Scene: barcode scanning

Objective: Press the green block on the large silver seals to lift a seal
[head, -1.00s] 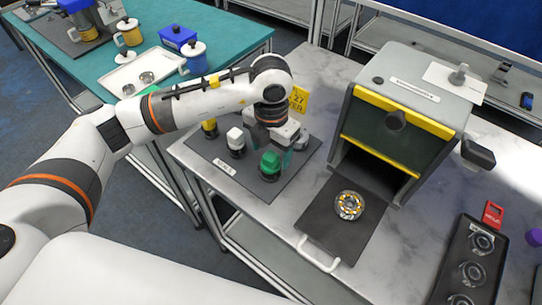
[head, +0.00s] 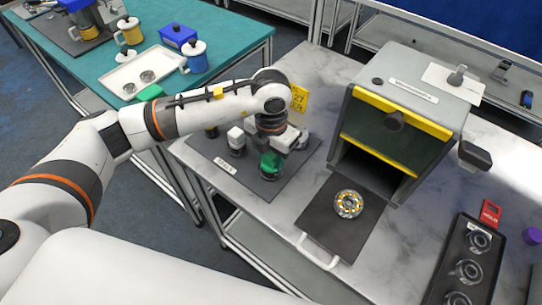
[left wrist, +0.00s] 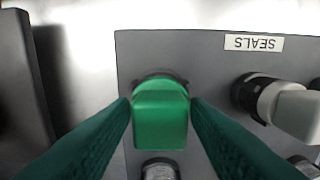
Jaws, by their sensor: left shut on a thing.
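The green block (head: 267,163) stands on the dark mat labelled SEALS, partly hidden by my left gripper (head: 272,150) in the head view. In the left wrist view, the green block (left wrist: 160,118) sits between the two fingers of my left gripper (left wrist: 160,108), which touch its sides. A dark round base shows behind the block. A silver round part (left wrist: 160,168) shows just below it, cut by the frame edge. Several silver rings (head: 470,271) lie in a black tray at right; I cannot tell if these are the large seals. My right gripper is not in view.
A white block (head: 236,138) stands left of the green one on the mat (head: 222,168). A grey machine (head: 410,105) with a yellow-edged opening stands to the right, a bearing (head: 348,204) on its dark plate. A yellow sign (head: 298,98) stands behind the gripper.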

